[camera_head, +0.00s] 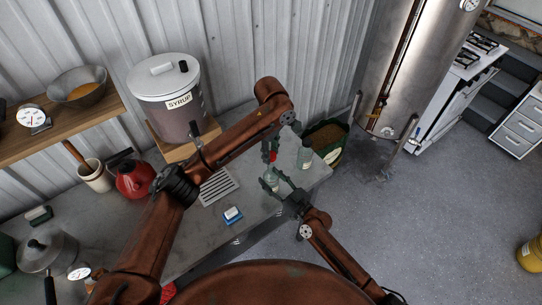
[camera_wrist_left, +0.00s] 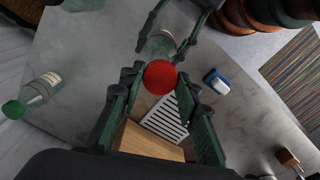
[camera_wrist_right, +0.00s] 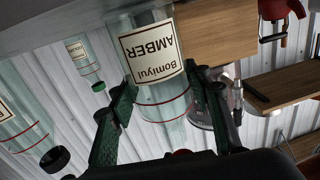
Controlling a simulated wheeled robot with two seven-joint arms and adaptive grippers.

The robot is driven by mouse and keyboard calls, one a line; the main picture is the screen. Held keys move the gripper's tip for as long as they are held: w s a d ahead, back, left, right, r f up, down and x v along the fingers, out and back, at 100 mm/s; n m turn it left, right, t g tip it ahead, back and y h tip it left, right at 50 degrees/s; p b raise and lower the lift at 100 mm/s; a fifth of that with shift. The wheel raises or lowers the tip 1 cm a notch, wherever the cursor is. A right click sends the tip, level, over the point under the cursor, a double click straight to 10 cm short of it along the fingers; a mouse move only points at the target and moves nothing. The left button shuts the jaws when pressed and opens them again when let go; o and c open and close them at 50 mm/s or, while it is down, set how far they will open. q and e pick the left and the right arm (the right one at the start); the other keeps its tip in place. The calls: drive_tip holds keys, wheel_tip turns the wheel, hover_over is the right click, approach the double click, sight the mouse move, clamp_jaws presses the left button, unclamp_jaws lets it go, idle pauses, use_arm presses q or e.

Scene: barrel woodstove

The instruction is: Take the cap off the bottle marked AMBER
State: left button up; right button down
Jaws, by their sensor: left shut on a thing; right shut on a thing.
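The AMBER bottle (camera_wrist_right: 152,60) is clear glass with red lines and a cream label, upside down in the right wrist view. My right gripper (camera_wrist_right: 168,100) is shut around its body. In the head view the bottle (camera_head: 271,180) is near the counter's front edge, with my right gripper (camera_head: 283,190) at it. Its red cap (camera_wrist_left: 160,76) is between the fingers of my left gripper (camera_wrist_left: 157,88), which is shut on it from above. The red cap (camera_head: 271,157) also shows above the bottle in the head view. I cannot tell whether the cap touches the neck.
A labelled bottle with a green cap (camera_wrist_left: 38,92) stands close by on the counter. A slotted metal tray (camera_head: 217,186), a blue-and-white block (camera_head: 232,215), a red kettle (camera_head: 134,180) and the SYRUP container (camera_head: 165,95) are further left. Open floor lies to the right.

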drive_tip(key=shift+f, duration=0.1)
drive_tip(key=c, duration=1)
unclamp_jaws()
drive_tip(key=shift+o, duration=0.2)
